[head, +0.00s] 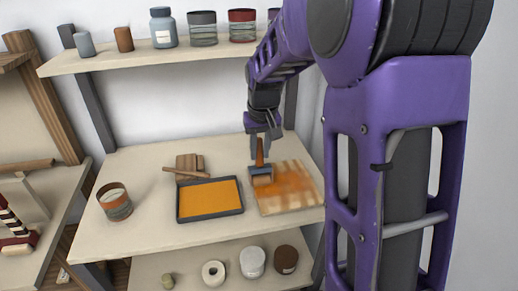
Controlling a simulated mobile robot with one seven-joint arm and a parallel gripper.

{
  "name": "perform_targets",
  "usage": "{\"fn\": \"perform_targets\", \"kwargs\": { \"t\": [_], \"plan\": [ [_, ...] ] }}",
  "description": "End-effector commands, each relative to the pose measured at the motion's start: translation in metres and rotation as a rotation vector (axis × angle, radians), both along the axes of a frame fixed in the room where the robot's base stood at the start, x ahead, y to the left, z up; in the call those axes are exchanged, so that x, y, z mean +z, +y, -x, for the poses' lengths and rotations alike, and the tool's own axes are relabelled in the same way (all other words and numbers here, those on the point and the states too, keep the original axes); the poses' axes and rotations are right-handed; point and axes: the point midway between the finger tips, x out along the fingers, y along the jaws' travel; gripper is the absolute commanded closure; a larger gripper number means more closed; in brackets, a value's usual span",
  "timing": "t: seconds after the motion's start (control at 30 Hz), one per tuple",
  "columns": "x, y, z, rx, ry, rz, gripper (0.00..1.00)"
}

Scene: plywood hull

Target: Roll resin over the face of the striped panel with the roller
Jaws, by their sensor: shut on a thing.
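My gripper (264,133) is shut on the orange-brown handle of the roller (261,175). The roller is upright, handle on top, at the left part of the striped panel (308,185). I cannot tell whether its head touches the panel. The panel lies flat on the bench at the right, with pale and brown stripes. An orange resin smear covers much of its middle, while pale wood shows along its edges. A dark tray (210,217) of orange resin sits just left of the panel.
A striped can (115,202) stands at the bench's left. A wooden block (189,164) with a stick stands behind the tray. An upper shelf (150,60) holds jars and cans. A lower shelf (190,284) holds a tape roll and jars. The bench front (160,236) is clear.

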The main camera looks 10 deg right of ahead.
Motion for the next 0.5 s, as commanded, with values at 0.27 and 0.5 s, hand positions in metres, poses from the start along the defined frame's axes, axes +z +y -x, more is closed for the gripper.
{"fn": "perform_targets", "kwargs": {
  "t": [0.27, 0.5],
  "plan": [
    [-0.001, 0.0, 0.019, 0.0, -0.001, 0.0, 1.0],
    [-0.001, 0.0, 0.026, 0.0, 0.0, 0.0, 1.0]
  ]
}}
